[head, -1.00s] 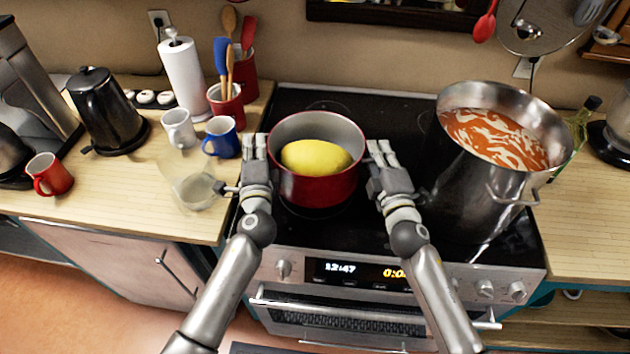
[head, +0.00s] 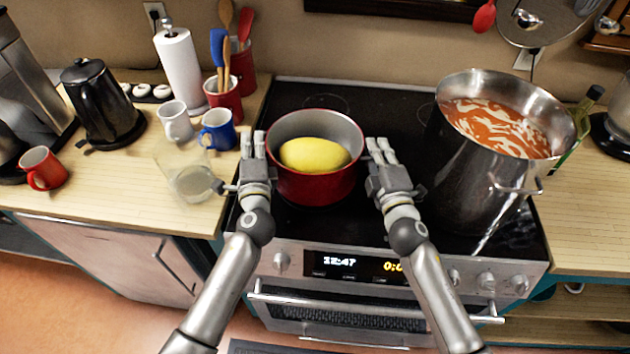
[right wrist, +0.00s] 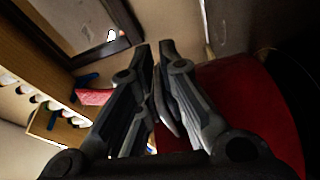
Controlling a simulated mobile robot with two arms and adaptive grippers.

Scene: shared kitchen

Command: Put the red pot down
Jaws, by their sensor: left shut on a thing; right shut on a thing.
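The red pot (head: 316,188) is upright over the front left of the black hob in the head view, with a yellow rounded thing (head: 315,154) inside. I cannot tell whether its base touches the hob. My left gripper (head: 253,146) is shut at the pot's left side. My right gripper (head: 380,151) is shut at its right side. The fingers hide the handles. In the right wrist view, the right gripper's fingers (right wrist: 158,62) are close together beside the pot's red wall (right wrist: 255,105).
A large steel pot (head: 470,185) of orange soup stands on the hob's right. A glass jar (head: 188,178), a blue mug (head: 218,130) and a white mug (head: 174,122) stand on the left counter. Bare hob (head: 385,110) shows behind the red pot.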

